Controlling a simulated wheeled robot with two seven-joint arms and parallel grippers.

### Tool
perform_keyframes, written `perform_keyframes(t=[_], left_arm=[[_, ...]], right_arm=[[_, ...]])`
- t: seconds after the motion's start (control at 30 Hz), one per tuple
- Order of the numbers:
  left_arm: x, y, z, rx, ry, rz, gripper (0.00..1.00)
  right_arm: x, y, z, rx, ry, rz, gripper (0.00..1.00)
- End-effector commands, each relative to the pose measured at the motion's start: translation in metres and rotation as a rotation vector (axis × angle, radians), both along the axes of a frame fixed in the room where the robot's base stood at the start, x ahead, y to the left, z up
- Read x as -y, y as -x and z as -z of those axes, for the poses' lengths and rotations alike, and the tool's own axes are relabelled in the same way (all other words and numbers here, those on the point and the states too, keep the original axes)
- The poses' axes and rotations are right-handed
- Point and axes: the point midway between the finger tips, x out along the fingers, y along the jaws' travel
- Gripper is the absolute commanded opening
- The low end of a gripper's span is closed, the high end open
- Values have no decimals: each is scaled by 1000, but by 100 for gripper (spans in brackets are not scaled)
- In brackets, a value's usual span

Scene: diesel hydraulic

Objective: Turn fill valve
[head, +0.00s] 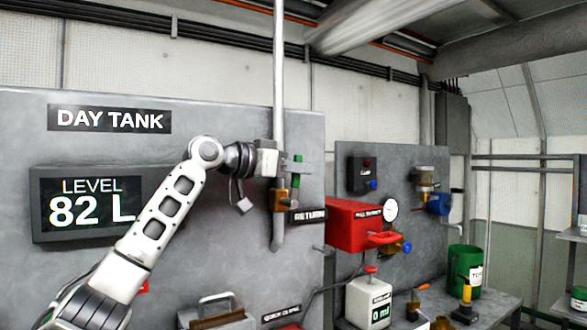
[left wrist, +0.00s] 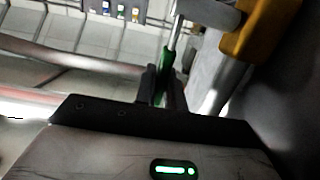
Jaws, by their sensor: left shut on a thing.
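A valve with a brass-orange body (head: 279,201) sits on the vertical grey pipe on the day tank panel, beside a label that seems to read RETURN (head: 308,215). Its green lever (head: 298,168) stands about upright. My left gripper (head: 286,166) is at the lever from the left, shut on it. In the left wrist view, the green lever (left wrist: 166,66) runs between the fingers (left wrist: 161,88), and the orange valve body (left wrist: 258,28) is at the upper right. The fingertips are small and partly hidden in the head view. My right gripper is not in view.
The level display (head: 85,203) reads 82 L. To the right are a red box (head: 352,226), a gauge (head: 390,209), a white container (head: 368,302) marked 0 ml and a green bin (head: 464,268). A small red part shows behind my left arm.

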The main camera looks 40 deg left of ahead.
Motion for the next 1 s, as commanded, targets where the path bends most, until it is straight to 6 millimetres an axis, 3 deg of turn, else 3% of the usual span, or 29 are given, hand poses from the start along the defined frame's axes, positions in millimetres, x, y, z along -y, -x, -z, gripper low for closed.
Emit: perform_keyframes(t=[0.3, 0.63, 0.67, 0.7, 1.0], left_arm=[[7, -15, 3, -215, -88, 0, 0], [7, -16, 5, -228, -95, -1, 0], [7, -16, 5, -228, -95, -1, 19], [7, -16, 5, -228, -95, -1, 30], [6, -15, 4, -226, -94, -1, 33]], right_arm=[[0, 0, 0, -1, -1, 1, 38], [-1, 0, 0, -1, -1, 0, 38], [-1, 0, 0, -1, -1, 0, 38], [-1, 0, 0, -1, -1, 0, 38], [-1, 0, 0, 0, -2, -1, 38]])
